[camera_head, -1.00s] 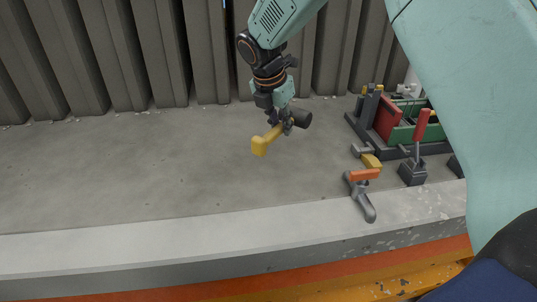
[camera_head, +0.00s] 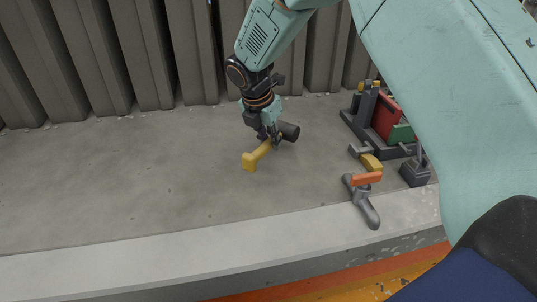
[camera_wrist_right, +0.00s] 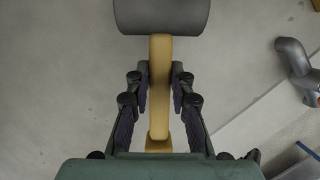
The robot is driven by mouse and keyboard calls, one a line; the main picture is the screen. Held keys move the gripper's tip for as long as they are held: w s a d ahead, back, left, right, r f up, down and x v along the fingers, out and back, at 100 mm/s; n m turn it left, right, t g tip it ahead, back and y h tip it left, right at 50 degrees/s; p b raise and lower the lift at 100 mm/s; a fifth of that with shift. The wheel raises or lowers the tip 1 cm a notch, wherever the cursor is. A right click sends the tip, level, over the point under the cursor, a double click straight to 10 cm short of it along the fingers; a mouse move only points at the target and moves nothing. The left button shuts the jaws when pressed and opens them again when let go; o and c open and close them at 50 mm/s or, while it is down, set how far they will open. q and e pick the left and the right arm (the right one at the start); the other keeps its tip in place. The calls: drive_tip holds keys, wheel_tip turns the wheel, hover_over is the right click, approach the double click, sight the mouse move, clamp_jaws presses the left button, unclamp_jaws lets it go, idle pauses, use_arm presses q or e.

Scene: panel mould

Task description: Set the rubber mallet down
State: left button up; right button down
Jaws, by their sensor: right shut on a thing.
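The rubber mallet has a yellow handle (camera_head: 252,158) and a dark cylindrical head (camera_head: 289,131). My right gripper (camera_head: 269,137) is shut on the handle close to the head, with the flared handle end pointing to the lower left. In the right wrist view the yellow handle (camera_wrist_right: 160,85) runs between the two fingers and the grey head (camera_wrist_right: 161,15) lies beyond the fingertips. The mallet is low over or on the grey concrete surface (camera_head: 130,180); I cannot tell whether it touches. My left gripper is not in view.
A grey clamp-like tool with an orange part (camera_head: 363,195) lies to the right near the front ledge. A dark fixture with red and green plates (camera_head: 385,120) stands at the back right. A corrugated wall (camera_head: 130,55) closes the back. The concrete at left is clear.

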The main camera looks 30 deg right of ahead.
drive_tip(key=shift+a+f, duration=0.2)
drive_tip(key=shift+f, duration=0.15)
drive_tip(key=shift+s+f, duration=0.1)
drive_tip(key=shift+f, duration=0.2)
drive_tip(key=shift+b+x, duration=0.45)
drive_tip(key=shift+x, duration=0.75)
drive_tip(key=shift+s+a+f, duration=0.1)
drive_tip(key=shift+f, duration=0.15)
drive_tip(key=shift+a, duration=0.2)
